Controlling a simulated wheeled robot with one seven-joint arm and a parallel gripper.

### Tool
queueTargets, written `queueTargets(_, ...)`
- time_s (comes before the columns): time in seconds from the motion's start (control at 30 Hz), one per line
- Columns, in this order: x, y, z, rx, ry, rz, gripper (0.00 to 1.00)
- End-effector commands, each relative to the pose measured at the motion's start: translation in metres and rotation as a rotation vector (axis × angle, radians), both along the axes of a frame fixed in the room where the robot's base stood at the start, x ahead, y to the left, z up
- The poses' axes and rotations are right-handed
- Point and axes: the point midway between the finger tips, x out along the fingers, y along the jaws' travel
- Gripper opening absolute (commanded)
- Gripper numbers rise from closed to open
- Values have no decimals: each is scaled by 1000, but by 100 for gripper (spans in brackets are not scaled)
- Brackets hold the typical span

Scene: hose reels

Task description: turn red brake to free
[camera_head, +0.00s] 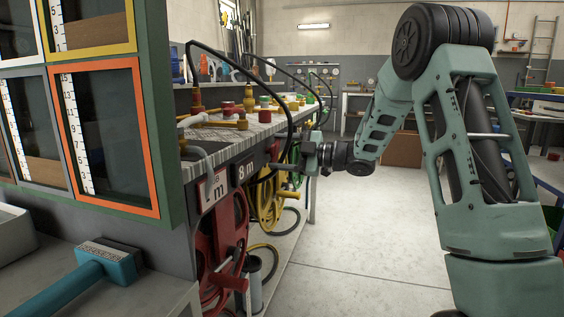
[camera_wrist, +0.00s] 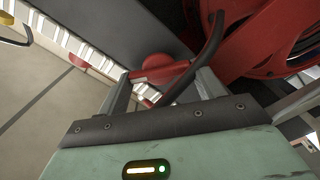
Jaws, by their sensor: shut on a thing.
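In the wrist view, my gripper (camera_wrist: 165,76) has its two grey fingers on either side of a red brake (camera_wrist: 154,66), a rounded red part with a short bar. The bar lies across the gap between the fingertips, and the fingers are shut on it. A red hose reel (camera_wrist: 265,40) fills the upper right of the wrist view, with a black hose running down past the right finger. In the head view, my gripper (camera_head: 290,167) reaches to the front of the bench from the right. The brake is hard to make out there.
The bench (camera_head: 255,128) carries several brass, red and green fittings. Black hoses arch over its front edge near my gripper. A blue-headed hammer (camera_head: 107,262) lies at left. Floor (camera_head: 360,235) is clear right of the bench.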

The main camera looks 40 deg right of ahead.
Motion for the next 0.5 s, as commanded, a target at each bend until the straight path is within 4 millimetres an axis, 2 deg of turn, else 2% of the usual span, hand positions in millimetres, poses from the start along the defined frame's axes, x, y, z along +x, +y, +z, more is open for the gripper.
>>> queueTargets(0.03,-1,0,-7,-38,-27,0,44)
queueTargets(0.5,-1,0,-8,-357,-275,1,44)
